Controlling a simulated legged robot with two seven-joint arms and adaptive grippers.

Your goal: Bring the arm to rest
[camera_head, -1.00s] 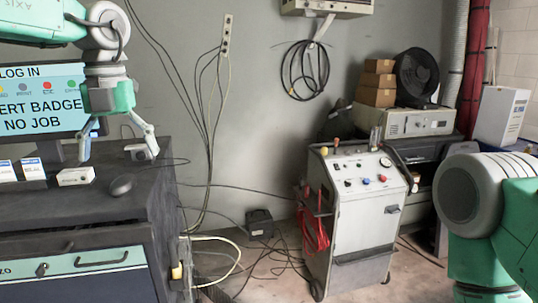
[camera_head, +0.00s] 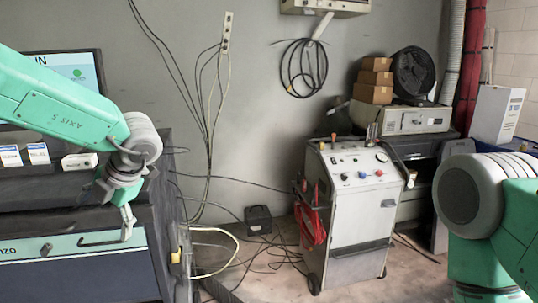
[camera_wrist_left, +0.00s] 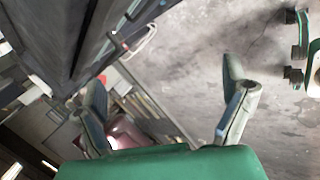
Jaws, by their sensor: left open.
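My left arm comes in from the left in the head view, and its left gripper (camera_head: 125,222) hangs low in front of the dark cabinet (camera_head: 60,267), near the drawer handle (camera_head: 112,238). In the left wrist view the left gripper (camera_wrist_left: 165,115) shows two fingers spread wide with nothing between them, over the floor and beside the cabinet's edge. My right arm shows at the right edge of the head view; its gripper is out of view.
A monitor (camera_head: 85,68) and small white boxes (camera_head: 38,153) stand on the cabinet. A grey wheeled machine (camera_head: 352,215) with red cables stands mid-right. Cables lie on the floor. A fan (camera_head: 413,72) and brown boxes (camera_head: 374,82) stand behind.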

